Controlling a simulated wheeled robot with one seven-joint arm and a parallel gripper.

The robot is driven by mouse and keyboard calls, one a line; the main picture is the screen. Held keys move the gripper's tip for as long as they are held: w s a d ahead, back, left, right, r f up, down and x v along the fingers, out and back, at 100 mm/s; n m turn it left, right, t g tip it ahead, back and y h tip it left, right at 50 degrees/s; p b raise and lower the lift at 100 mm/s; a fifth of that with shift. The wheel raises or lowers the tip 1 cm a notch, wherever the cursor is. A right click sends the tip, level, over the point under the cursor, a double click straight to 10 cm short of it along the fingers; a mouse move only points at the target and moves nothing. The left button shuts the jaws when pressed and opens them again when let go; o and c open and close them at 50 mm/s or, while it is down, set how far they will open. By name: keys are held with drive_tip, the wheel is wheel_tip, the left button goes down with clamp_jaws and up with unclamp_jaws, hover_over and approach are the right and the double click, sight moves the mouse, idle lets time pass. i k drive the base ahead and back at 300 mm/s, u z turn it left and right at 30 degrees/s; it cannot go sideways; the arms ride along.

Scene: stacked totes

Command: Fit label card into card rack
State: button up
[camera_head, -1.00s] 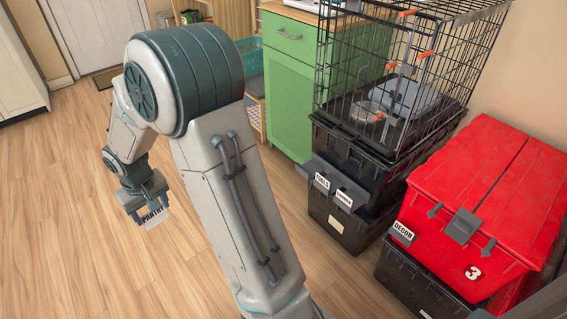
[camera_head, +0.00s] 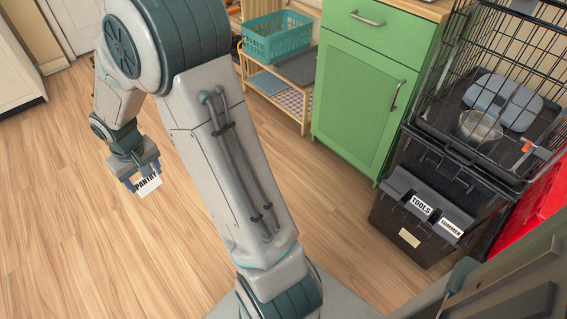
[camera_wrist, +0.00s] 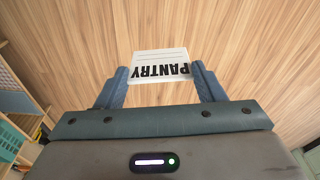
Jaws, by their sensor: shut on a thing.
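The label card (camera_head: 149,184) is white with the black word PANTRY. My gripper (camera_head: 141,178) is shut on it, high over the wooden floor at the left of the head view. In the wrist view the card (camera_wrist: 160,62) sits between the two blue fingertips (camera_wrist: 160,75), its lettering upside down. The card rack is probably the dark angled holder (camera_head: 408,198) on the front of the black totes at the right. It carries a TOOLS card (camera_head: 421,205) and a SUMMER card (camera_head: 451,227). The gripper is far to its left. Whether the rack has a free slot is unclear.
A wire crate (camera_head: 490,90) stands on the black totes (camera_head: 440,165). A green cabinet (camera_head: 362,95) is behind them. A wooden shelf (camera_head: 300,122) with a teal basket (camera_head: 277,38) stands further left. A red tote lid (camera_head: 530,215) is at the right edge. The floor between is clear.

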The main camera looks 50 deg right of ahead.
sight(390, 193)
drive_tip(key=i, duration=0.85)
drive_tip(key=z, duration=2.85)
